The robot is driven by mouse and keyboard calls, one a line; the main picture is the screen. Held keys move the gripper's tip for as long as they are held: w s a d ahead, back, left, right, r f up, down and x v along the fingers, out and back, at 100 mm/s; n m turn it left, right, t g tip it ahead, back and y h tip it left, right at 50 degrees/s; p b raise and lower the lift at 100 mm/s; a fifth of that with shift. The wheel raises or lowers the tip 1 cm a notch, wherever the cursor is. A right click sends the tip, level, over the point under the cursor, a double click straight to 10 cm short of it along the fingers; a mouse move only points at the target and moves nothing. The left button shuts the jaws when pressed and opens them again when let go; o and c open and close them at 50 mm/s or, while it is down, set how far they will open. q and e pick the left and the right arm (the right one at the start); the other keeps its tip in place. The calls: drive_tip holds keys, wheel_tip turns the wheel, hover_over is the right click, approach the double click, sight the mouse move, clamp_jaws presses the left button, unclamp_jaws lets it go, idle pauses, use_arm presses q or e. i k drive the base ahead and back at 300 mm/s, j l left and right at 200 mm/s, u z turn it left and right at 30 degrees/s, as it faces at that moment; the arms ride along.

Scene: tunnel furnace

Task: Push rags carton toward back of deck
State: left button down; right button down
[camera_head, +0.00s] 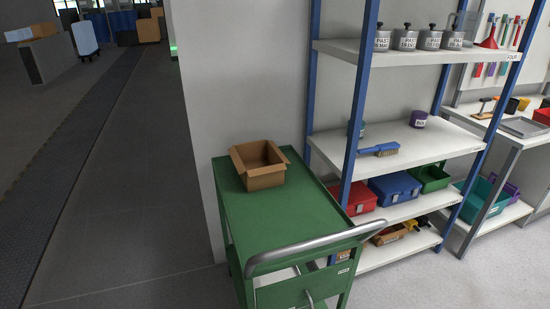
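An open brown cardboard carton (265,181) sits upright on the green top deck (262,223) of a cart, near the deck's far end by the wall. Its flaps are spread and its inside looks empty from this angle. I cannot read any label on it. The deck in front of the carton is bare. Neither my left gripper nor my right gripper shows in the head view.
The cart's grey push handle (312,243) crosses its near end. A blue-framed shelf (356,110) with cans, a brush and coloured boxes stands close on the cart's right. A pale wall (240,80) rises behind. Open floor (110,200) lies left.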

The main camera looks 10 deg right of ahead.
sight(260, 165)
drive_tip(key=i+j+z, duration=0.25)
drive_tip(key=z, duration=0.15)
drive_tip(key=i+j+z, duration=0.15)
drive_tip(key=j+z, duration=0.3)
drive_tip(key=i+j+z, duration=0.15)
drive_tip(key=j+z, duration=0.25)
